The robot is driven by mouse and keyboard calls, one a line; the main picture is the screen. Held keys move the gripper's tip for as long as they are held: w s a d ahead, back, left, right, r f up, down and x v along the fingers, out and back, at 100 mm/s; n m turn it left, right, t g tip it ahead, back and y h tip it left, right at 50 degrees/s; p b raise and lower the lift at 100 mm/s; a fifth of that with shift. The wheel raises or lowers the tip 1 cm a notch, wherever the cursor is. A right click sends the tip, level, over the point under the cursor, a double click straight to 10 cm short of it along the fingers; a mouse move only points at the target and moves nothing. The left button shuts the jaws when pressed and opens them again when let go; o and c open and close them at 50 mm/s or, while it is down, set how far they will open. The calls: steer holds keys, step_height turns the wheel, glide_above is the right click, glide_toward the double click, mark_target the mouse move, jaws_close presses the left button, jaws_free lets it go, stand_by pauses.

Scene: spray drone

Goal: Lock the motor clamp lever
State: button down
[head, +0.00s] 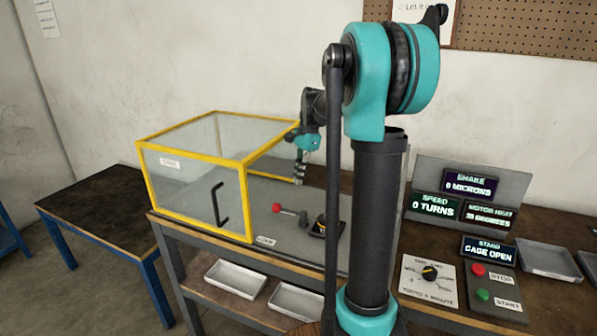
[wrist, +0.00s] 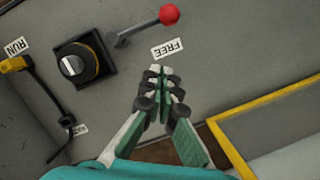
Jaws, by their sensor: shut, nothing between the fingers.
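The clamp lever is a grey arm with a red ball knob (head: 277,208), on the grey bench plate left of the motor mount in the head view. In the wrist view its knob (wrist: 169,14) points to the upper right, its inner end near the mount. The FREE label (wrist: 168,48) lies between the lever and my fingertips. The motor mount (wrist: 83,62) has a black square base and a yellow and dark round top. A LOCK label (head: 265,240) is at the plate's front edge. My gripper (head: 299,178) is shut and empty behind the lever; its fingertips (wrist: 160,74) appear apart from it.
A yellow-framed clear cage (head: 195,165) stands left of the lever. A thin black rod with a yellow grip (wrist: 14,64) lies beside a RUN label. The control panel (head: 475,285) and displays are at right; the display reads CAGE OPEN. Trays (head: 235,278) sit on the lower shelf.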

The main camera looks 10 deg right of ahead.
mark_target(288, 211)
steer(key=x, duration=0.5)
steer(key=shift+a+f, duration=0.1)
steer(key=shift+f, duration=0.05)
steer(key=shift+s+a+f, duration=0.15)
steer(key=shift+s+a, duration=0.1)
steer(key=shift+a, duration=0.3)
steer(key=shift+s+a+f, duration=0.1)
steer(key=shift+s+a, duration=0.15)
steer(key=shift+a, duration=0.3)
steer(key=shift+s+a+f, duration=0.2)
steer(key=shift+s+a, duration=0.05)
steer(key=shift+a, duration=0.5)
